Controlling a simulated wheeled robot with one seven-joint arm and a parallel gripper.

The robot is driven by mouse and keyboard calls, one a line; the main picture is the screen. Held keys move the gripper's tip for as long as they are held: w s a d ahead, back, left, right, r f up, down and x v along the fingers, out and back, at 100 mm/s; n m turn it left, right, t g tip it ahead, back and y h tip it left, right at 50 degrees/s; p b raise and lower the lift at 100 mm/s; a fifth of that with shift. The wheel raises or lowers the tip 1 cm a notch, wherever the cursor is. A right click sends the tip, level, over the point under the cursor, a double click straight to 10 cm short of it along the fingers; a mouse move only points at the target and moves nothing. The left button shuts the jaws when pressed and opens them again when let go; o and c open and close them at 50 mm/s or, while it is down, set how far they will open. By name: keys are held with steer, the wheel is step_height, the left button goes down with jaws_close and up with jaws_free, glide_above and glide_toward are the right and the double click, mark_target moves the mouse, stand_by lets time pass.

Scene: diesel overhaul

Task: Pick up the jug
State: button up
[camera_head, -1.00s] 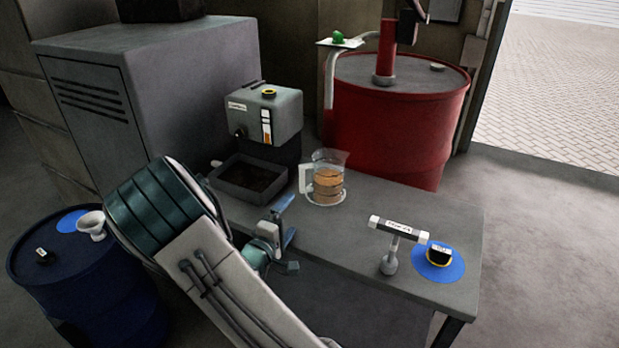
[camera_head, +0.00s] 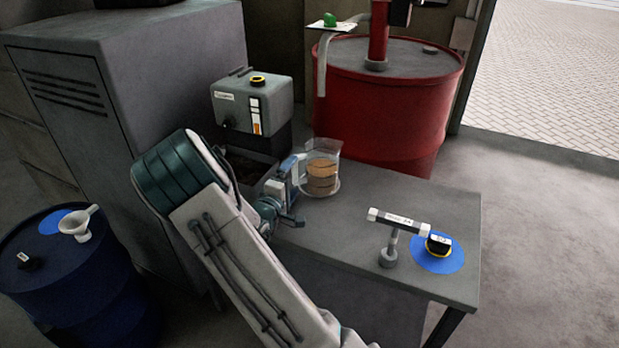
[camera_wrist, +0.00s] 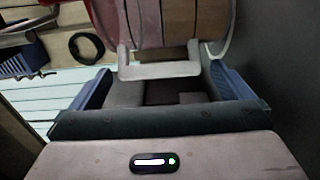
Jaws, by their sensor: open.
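The clear jug (camera_head: 322,168) with amber liquid stands upright on the grey bench (camera_head: 345,225). Its pale handle faces left and is mostly hidden behind my gripper in the head view. My gripper (camera_head: 290,168) is open, close against the jug's left side. In the wrist view, the handle (camera_wrist: 160,71) lies across the gap between the two blue fingers of my gripper (camera_wrist: 163,82), with space on both sides. The jug body (camera_wrist: 165,22) fills the top of that view. I cannot tell whether a finger touches the handle.
A grey canister (camera_head: 252,103) stands behind the jug at left, and a red drum (camera_head: 390,110) stands behind it. A T-handled tool (camera_head: 392,235) and a yellow-black cap on a blue disc (camera_head: 438,260) are at the bench's right. A blue drum (camera_head: 75,290) with a funnel stands at left.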

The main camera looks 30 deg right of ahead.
mark_target(295, 170)
steer(key=x, duration=0.4)
steer(key=shift+w+d+r, duration=0.1)
steer(key=shift+w+d, duration=0.05)
steer(key=shift+w, duration=0.05)
steer(key=shift+r, duration=0.1)
steer(key=c, duration=1)
steer(key=shift+r, duration=0.45)
step_height(295, 170, up, 4)
steer(key=shift+f+p, duration=0.2)
steer(key=shift+p, duration=0.15)
steer(key=s+d+r, duration=0.2)
steer(key=s, duration=0.1)
steer(key=s+d+r, duration=0.2)
steer(key=s, duration=0.1)
steer(key=s+d+r, duration=0.2)
steer(key=s, duration=0.1)
steer(key=shift+s+d+r+p, duration=0.2)
steer(key=shift+s+d+p, duration=0.05)
steer(key=shift+s+p, duration=0.1)
